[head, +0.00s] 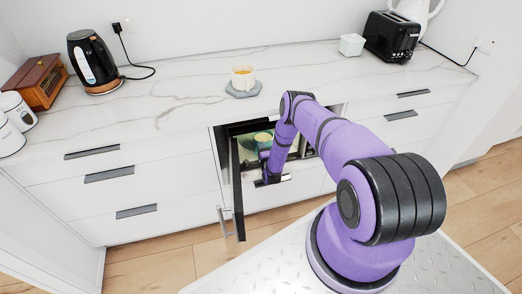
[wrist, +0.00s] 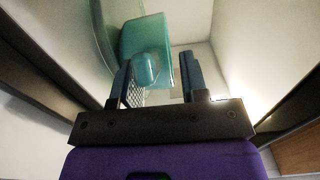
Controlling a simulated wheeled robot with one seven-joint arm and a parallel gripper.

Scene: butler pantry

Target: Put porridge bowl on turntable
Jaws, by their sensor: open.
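A teal bowl with pale contents (head: 263,137) sits inside an open built-in microwave below the counter. In the wrist view the teal bowl (wrist: 146,38) is just beyond my fingertips. A pale, glassy curved rim, which looks like the turntable (wrist: 104,32), shows beside and under it; the bowl appears to rest on it, though exact contact is hard to tell. My gripper (wrist: 160,78) is open and reaches into the microwave with nothing clearly held between its fingers. In the head view my arm hides part of the microwave's inside and the gripper's fingers.
The microwave door (head: 238,190) hangs open at the left of my arm. The cavity walls are close on both sides. On the counter stand a cup (head: 243,76) on a grey coaster (head: 243,91), a kettle (head: 92,62) and a toaster (head: 391,37).

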